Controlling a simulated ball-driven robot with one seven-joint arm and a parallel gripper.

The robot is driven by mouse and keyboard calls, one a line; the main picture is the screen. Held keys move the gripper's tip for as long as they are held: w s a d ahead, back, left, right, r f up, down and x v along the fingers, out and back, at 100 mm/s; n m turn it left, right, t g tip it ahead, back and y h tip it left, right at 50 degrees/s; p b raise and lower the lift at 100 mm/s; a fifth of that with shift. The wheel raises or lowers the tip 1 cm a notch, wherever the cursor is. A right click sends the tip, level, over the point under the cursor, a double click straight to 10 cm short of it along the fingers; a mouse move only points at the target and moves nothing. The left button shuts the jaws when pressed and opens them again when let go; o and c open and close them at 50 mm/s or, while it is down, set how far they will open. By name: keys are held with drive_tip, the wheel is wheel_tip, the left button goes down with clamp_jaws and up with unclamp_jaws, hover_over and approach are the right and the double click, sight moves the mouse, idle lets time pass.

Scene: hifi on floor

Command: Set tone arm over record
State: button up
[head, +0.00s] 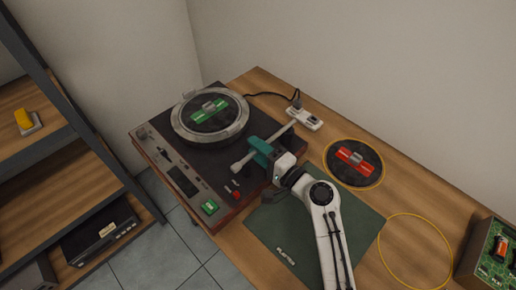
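The turntable (184,204) stands on the left end of the wooden table. A dark record with a green label (211,112) lies on its platter inside a metal ring (240,125). The light grey tone arm (239,165) lies at the right side of the deck, apart from the record, with its near end toward the red knob. My gripper (258,152), with teal fingers, is at the tone arm's middle and covers part of it. Whether the fingers are closed on the tone arm or only around it cannot be told.
A record with a red label (354,162) lies in a yellow ring to the right. A green mat (277,238), a power strip (305,118), an empty yellow ring (381,247) and a circuit board box (490,252) share the table. A shelf (75,128) stands at left.

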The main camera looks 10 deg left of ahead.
clamp_jaws()
idle(0.3)
drive_tip(key=shift+w+a+r+m+t+h+p, duration=0.15)
drive_tip(key=shift+w+a+m+t+h+p, duration=0.35)
drive_tip(key=shift+a+m+t+h+p, duration=0.4)
drive_tip(key=shift+w+a+f+m+t+h+p, duration=0.1)
drive_tip(key=shift+w+f+m+t+h+p, duration=0.1)
drive_tip(key=shift+w+m+t+h+p, duration=0.5)
drive_tip(key=shift+s, duration=0.15)
drive_tip(key=shift+o, duration=0.3)
unclamp_jaws()
